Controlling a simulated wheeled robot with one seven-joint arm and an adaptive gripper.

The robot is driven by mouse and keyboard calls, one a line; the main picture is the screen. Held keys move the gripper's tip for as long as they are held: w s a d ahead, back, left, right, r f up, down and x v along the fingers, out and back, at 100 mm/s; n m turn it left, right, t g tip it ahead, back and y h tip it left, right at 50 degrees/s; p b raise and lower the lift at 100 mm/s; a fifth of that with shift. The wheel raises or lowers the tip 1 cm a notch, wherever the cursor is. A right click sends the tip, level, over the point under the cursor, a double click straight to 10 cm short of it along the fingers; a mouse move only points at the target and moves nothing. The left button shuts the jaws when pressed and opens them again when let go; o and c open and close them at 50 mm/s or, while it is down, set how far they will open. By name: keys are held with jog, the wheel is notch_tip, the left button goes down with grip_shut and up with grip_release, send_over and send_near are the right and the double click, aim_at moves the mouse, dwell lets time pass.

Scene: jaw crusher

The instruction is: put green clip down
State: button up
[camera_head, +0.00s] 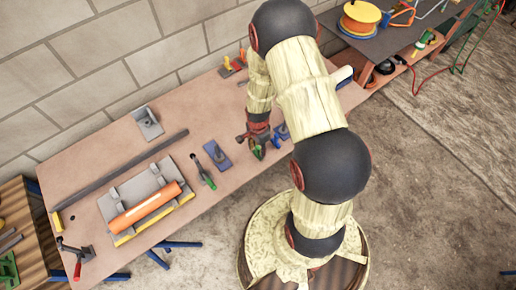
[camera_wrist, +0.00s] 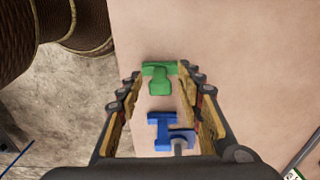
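The green clip (camera_wrist: 160,78) is between the two fingertips of my gripper (camera_wrist: 160,80) in the wrist view, and both tips appear to touch it. In the head view the green clip (camera_head: 258,153) shows at the lower end of my gripper (camera_head: 257,143), over the table near its front edge. Whether its underside touches the table cannot be told. A blue clip (camera_wrist: 160,130) with a grey rod shows between the fingers, nearer the palm in the picture. It appears to be the blue piece (camera_head: 282,131) just right of my gripper.
On the table (camera_head: 95,165) lie a blue plate (camera_head: 217,155), a green-handled clamp (camera_head: 204,174), a grey tray with an orange cylinder (camera_head: 147,207), a long grey bar (camera_head: 120,170) and a grey bracket (camera_head: 147,122).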

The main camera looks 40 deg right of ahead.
jog(key=shift+r, duration=0.1)
jog(key=a+r+n+t+p, duration=0.1)
jog(key=a+r+n, duration=0.25)
jog(key=r, duration=1.25)
jog(key=a+r+n+t+p, duration=0.15)
jog(key=r+n, duration=0.25)
jog(key=r, duration=1.2)
jog(key=s+a+r+n+t, duration=0.1)
jog(key=s+a+r+n, duration=0.2)
jog(key=s+r+n, duration=0.2)
jog(key=s+a+r+n+t, duration=0.2)
jog(key=s+a+r+n, duration=0.2)
jog(key=s+r, duration=0.3)
notch_tip(320, 180, up, 4)
jog(key=shift+s+f+n+b, duration=0.2)
jog(key=shift+s+n+b, duration=0.15)
jog(key=shift+n, duration=0.2)
jog(key=shift+w, duration=0.1)
